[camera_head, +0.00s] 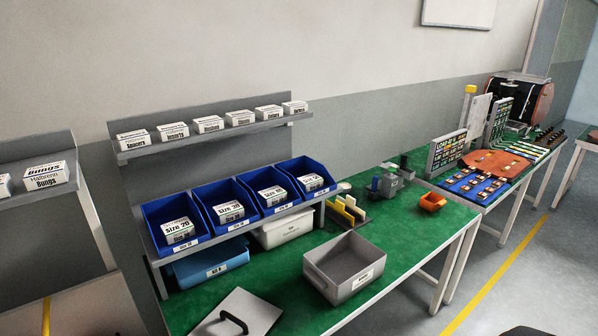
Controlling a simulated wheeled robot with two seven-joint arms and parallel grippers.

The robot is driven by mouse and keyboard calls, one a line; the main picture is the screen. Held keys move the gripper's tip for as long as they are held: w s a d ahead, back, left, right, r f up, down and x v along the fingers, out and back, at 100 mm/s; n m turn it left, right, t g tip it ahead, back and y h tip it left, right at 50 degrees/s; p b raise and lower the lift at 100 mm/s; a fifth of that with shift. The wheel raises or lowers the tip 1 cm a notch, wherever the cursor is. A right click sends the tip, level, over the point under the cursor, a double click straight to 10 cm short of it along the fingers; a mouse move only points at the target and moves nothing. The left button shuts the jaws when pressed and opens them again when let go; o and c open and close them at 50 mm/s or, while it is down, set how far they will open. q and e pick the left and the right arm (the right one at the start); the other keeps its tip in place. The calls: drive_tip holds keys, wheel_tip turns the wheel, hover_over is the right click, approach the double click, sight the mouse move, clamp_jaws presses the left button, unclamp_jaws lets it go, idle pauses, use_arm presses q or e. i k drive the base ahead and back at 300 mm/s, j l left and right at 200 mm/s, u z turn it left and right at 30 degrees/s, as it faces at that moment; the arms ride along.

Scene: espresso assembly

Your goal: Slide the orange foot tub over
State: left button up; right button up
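A small orange tub (432,202) sits on the green bench top near its right end, in the head view. It is open at the top and its contents are too small to make out. Neither of my grippers shows in this view. A dark shape at the bottom right edge is too cut off to identify.
A grey open bin (344,268) stands on the green bench (287,287). A grey lid with a black handle (238,315) lies at the front left. Blue bins (229,205) fill a rack behind. A grey fixture (388,183) stands left of the tub.

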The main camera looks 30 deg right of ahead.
sight(434, 203)
drive_tip(key=z, duration=2)
drive_tip(key=i+l, duration=0.3)
drive_tip(key=i, duration=0.15)
drive_tip(key=i+l, duration=0.3)
drive_tip(key=i, duration=0.2)
drive_tip(key=i+l+z, duration=0.1)
drive_tip(key=i+l, duration=0.25)
drive_tip(key=i, duration=0.1)
